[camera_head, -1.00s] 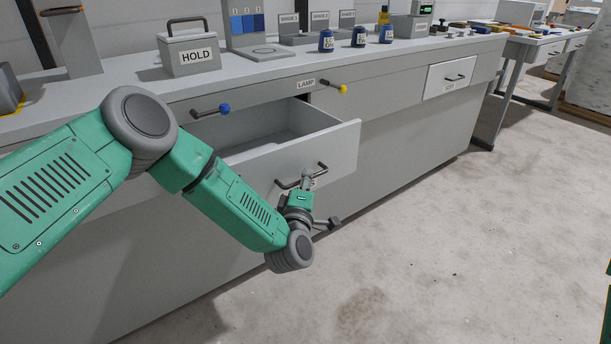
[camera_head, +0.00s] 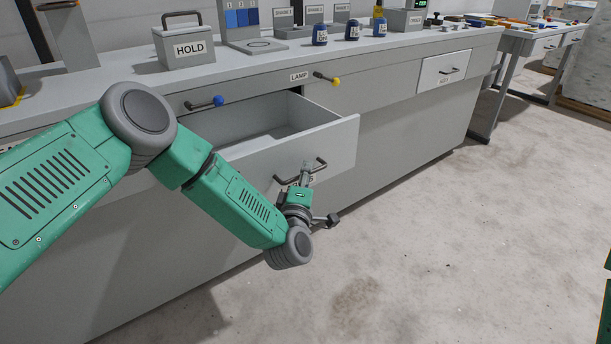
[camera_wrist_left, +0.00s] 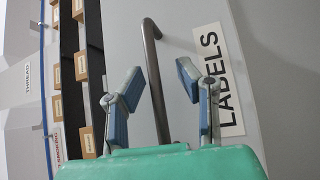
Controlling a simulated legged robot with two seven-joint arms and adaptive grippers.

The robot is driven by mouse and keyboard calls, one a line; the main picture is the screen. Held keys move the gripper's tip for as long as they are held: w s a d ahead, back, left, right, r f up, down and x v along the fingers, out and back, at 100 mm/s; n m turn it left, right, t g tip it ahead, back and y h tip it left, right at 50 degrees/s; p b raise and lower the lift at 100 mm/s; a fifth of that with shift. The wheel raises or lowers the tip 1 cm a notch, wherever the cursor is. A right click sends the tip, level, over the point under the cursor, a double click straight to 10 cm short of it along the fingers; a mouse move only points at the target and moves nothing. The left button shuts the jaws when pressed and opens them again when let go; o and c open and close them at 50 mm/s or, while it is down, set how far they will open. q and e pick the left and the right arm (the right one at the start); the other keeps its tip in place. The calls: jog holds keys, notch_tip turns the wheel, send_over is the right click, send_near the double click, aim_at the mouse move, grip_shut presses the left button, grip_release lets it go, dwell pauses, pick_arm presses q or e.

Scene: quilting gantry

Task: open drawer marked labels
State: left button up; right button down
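The drawer marked LABELS (camera_head: 338,150) stands pulled out from the grey bench, its interior showing in the head view. Its face also shows in the left wrist view (camera_wrist_left: 275,70), with the LABELS plate (camera_wrist_left: 218,80) beside a dark bar handle (camera_wrist_left: 153,70). The handle also shows in the head view (camera_head: 320,168). My left gripper (camera_head: 307,170) is at this handle. In the left wrist view my left gripper (camera_wrist_left: 163,88) has its fingers spread, one on each side of the bar, with visible gaps. In the head view the gripper partly hides the label. My right gripper is not in view.
A closed drawer (camera_head: 443,72) is farther right. A HOLD box (camera_head: 185,47) and blue jars (camera_head: 320,35) stand on the bench. Floor in front is clear.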

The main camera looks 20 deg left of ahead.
pick_arm(q)
jog(key=s+d+f, duration=0.1)
jog(key=s, duration=1)
jog(key=shift+s+d+f, duration=0.15)
jog(key=shift+s+f, duration=0.2)
jog(key=shift+s, duration=0.05)
jog(key=s+d+f+m+g+h+p, duration=0.2)
jog(key=s+f+m+g+h+p, duration=0.35)
jog(key=s+f+m+g, duration=0.45)
jog(key=s+a+m+g+y+p, duration=0.1)
jog(key=s+a+m+g, duration=0.3)
jog(key=s+a, duration=0.3)
jog(key=s+a+m+g+y+p, duration=0.1)
jog(key=s+a+m+g, duration=0.3)
jog(key=s, duration=1.3)
jog(key=a+y, duration=0.1)
jog(key=a, duration=0.1)
jog(key=shift+a+f+g+p, duration=0.15)
jog(key=shift+a+g+p, duration=0.15)
jog(key=shift+a+p, duration=0.05)
